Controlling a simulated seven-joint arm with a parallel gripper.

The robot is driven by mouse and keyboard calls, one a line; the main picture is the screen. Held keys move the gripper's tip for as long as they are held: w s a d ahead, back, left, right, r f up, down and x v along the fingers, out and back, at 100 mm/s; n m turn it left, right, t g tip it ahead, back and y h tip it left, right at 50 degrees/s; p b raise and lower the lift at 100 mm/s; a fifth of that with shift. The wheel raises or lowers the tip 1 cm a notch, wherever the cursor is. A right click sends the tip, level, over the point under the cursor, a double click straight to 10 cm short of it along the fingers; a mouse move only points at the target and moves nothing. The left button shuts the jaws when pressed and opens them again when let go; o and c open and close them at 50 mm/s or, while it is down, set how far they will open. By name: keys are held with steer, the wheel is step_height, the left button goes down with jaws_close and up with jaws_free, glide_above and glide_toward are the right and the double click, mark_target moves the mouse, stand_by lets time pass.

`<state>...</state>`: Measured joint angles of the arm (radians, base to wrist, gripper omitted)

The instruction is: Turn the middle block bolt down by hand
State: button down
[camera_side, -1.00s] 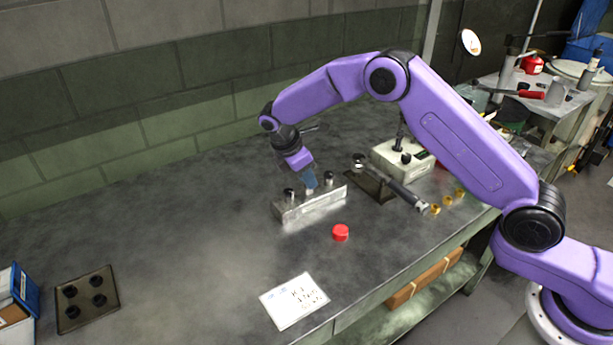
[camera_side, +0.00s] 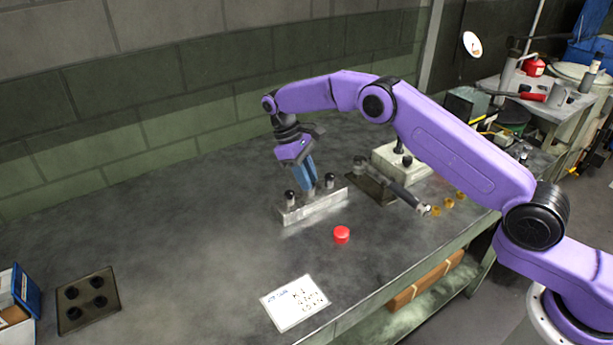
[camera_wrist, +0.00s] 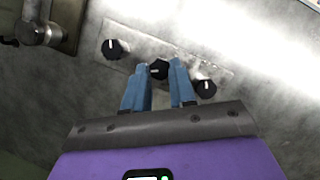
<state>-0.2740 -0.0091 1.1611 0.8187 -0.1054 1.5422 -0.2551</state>
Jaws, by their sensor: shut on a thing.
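The metal block (camera_side: 315,208) lies on the bench and carries three bolts in a row. The left bolt (camera_side: 290,197) and the right bolt (camera_side: 330,180) stand upright with dark heads. My gripper (camera_side: 311,190) points down at the middle of the block, its blue fingers hiding most of the middle bolt in the side view. In the wrist view the middle bolt's black head (camera_wrist: 159,69), with a white mark, sits between the fingertips. The gripper is shut on the middle bolt. The outer bolt heads (camera_wrist: 112,48) and (camera_wrist: 206,89) show white marks too.
A red cap (camera_side: 341,235) and a written card (camera_side: 295,302) lie in front. A dark holed plate (camera_side: 87,298) is far left.

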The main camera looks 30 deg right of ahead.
steer(key=m+y, duration=0.1)
steer(key=m, duration=0.1)
steer(key=m+y, duration=0.1)
steer(key=m, duration=0.4)
steer(key=shift+w+d+r+y, duration=0.1)
steer(key=shift+d+r+y, duration=0.05)
steer(key=shift+d+y, duration=0.2)
steer(key=m+y, duration=0.1)
steer(key=m, duration=0.2)
steer(key=m+y, duration=0.1)
steer(key=m, duration=0.3)
steer(key=shift+d+t+y, duration=0.2)
steer(key=shift+t+y, duration=0.05)
steer(key=shift+t, duration=0.05)
steer(key=c, duration=0.9)
jaws_free()
steer(key=v, duration=1.2)
